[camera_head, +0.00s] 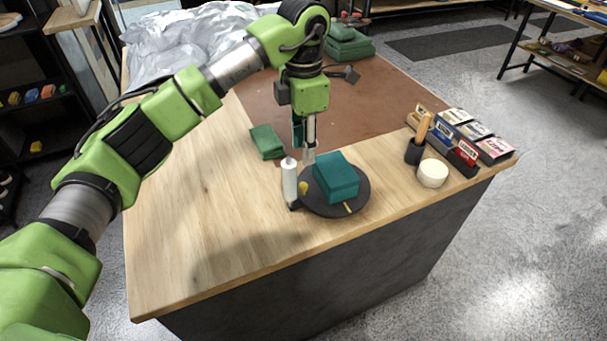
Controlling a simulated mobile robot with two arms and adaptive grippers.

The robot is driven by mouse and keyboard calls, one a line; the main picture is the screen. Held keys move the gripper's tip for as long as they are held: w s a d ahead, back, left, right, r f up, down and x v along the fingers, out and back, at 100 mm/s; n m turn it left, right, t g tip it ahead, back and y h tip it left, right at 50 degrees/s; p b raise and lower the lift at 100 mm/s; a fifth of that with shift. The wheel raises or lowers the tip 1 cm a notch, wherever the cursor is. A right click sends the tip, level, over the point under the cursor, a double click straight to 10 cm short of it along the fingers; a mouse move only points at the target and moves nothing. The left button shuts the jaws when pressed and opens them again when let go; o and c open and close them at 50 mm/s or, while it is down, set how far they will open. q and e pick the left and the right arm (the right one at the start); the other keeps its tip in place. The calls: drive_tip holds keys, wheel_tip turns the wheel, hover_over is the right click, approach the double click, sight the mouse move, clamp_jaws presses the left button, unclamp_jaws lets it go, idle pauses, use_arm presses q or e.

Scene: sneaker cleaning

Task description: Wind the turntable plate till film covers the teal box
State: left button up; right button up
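The teal box (336,180) sits on the dark round turntable plate (361,203) near the front edge of the table. A white upright roll (290,180), which looks like the film, stands on a dark base at the plate's left edge. I cannot make out any clear film on the box's faces. My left gripper (309,153) points down just behind the plate, between the roll and the box. Its fingers are small and partly overlap, so I cannot tell their opening or whether they touch anything. My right gripper is not in view.
A green folded cloth (267,142) lies behind the roll. A dark cup with a wooden-handled tool (416,146), a white round tub (432,173) and several small boxes (466,153) stand at the right. A brown mat (375,110) covers the back. The table's left front is clear.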

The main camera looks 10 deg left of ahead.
use_arm(q)
drive_tip(key=p, duration=0.2)
hover_over(304, 185)
drive_tip(key=f, duration=0.5)
drive_tip(key=shift+s+f, duration=0.2)
drive_tip(key=shift+f, duration=0.1)
wheel_tip(304, 185, down, 5)
drive_tip(key=shift+w+f+p, duration=0.15)
drive_tip(key=shift+f+p, duration=0.05)
drive_tip(key=shift+p, duration=0.3)
drive_tip(key=shift+a+f, duration=0.1)
drive_tip(key=shift+f, duration=0.05)
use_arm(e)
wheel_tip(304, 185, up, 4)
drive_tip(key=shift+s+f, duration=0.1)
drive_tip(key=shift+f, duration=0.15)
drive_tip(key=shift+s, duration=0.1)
use_arm(q)
clamp_jaws()
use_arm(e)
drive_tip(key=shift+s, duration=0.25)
